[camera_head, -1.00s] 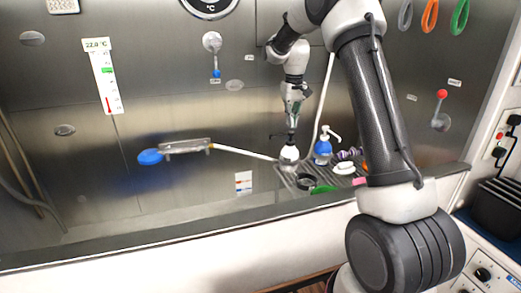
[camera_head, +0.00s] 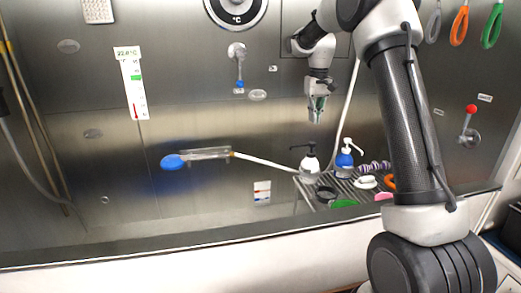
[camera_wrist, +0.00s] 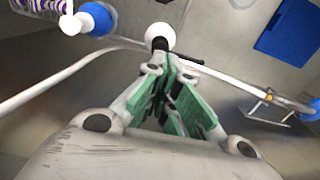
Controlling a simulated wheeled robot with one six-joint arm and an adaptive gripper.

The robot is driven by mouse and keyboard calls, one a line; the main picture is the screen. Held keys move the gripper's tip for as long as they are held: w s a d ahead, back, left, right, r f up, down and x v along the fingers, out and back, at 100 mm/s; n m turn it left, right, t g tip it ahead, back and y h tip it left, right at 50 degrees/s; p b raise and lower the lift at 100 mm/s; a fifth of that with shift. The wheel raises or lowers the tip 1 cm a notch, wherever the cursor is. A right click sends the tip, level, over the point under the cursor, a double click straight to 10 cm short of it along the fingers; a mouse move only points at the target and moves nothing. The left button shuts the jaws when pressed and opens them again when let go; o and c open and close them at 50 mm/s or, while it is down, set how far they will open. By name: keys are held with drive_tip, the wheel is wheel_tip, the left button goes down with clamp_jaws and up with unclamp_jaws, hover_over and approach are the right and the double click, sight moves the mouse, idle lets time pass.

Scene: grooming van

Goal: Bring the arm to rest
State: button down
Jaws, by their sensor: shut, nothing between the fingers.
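My gripper (camera_head: 316,116) is shut and empty, pointing down above the tub in the head view. It hangs above a white pump bottle with a black pump (camera_head: 309,160), with a clear gap between them. In the wrist view my gripper's green-padded fingers (camera_wrist: 172,75) come together at the centre, and the same pump bottle (camera_wrist: 160,38) shows just beyond their tips. My arm reaches in from the right, bent at its elbow near the top of the head view.
A slatted rack (camera_head: 345,186) holds a blue bottle with a white pump (camera_head: 344,158), a purple striped item (camera_head: 374,167) and small coloured pieces. A blue shower head (camera_head: 173,162) with a white hose sits left on the metal wall. The tub's front edge (camera_head: 150,240) runs below.

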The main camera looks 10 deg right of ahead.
drive_tip(key=s+f, duration=0.4)
drive_tip(key=s+a+r+t, duration=0.1)
drive_tip(key=s+r, duration=0.1)
drive_tip(key=s, duration=1)
drive_tip(key=s+r+t, duration=0.2)
drive_tip(key=s+r, duration=0.1)
drive_tip(key=s, duration=0.9)
drive_tip(key=s+a+r+t, duration=0.1)
drive_tip(key=s+r, duration=0.2)
drive_tip(key=s, duration=0.9)
drive_tip(key=shift+s+a+r, duration=0.15)
drive_tip(key=shift+a+r, duration=0.1)
drive_tip(key=shift+a, duration=0.05)
drive_tip(key=shift+a, duration=0.1)
